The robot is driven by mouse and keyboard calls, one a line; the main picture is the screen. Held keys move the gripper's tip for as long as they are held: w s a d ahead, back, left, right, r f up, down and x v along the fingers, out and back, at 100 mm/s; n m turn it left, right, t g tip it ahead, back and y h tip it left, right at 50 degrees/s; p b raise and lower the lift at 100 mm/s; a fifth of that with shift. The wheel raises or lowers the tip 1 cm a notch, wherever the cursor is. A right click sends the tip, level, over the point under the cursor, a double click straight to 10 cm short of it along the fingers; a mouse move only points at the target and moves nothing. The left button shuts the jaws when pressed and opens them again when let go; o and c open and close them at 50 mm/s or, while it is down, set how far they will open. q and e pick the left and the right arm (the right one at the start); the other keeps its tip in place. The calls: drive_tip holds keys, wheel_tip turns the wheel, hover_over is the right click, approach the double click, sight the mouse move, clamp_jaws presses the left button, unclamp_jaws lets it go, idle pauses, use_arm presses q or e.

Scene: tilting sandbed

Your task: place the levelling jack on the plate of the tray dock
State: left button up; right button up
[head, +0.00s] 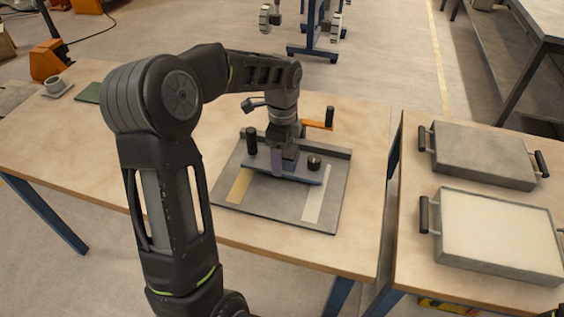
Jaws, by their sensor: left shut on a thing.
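The tray dock is a flat grey plate (273,205) with a raised back edge, a yellow strip and a white strip, on the wooden table. The levelling jack (305,176) appears as a blue-grey bar with a dark upright grip and a dark round knob. My left gripper (285,163) points down from above and is shut on the jack's middle. The jack is over the plate, between and partly across the strips. I cannot tell whether it touches the plate. The gripper hides the jack's middle. My right gripper is out of view.
An orange lever (318,124) with a black knob stands behind the gripper. On the right-hand table are a grey lidded-looking tray (484,155) and a tray of pale sand (498,236), both with black handles.

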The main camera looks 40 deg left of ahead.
use_arm(q)
drive_tip(key=shift+f, duration=1.55)
drive_tip(key=shift+f, duration=0.15)
drive_tip(key=o, duration=2)
drive_tip(key=shift+o, duration=0.2)
wheel_tip(320, 180, up, 12)
drive_tip(key=shift+r, duration=0.15)
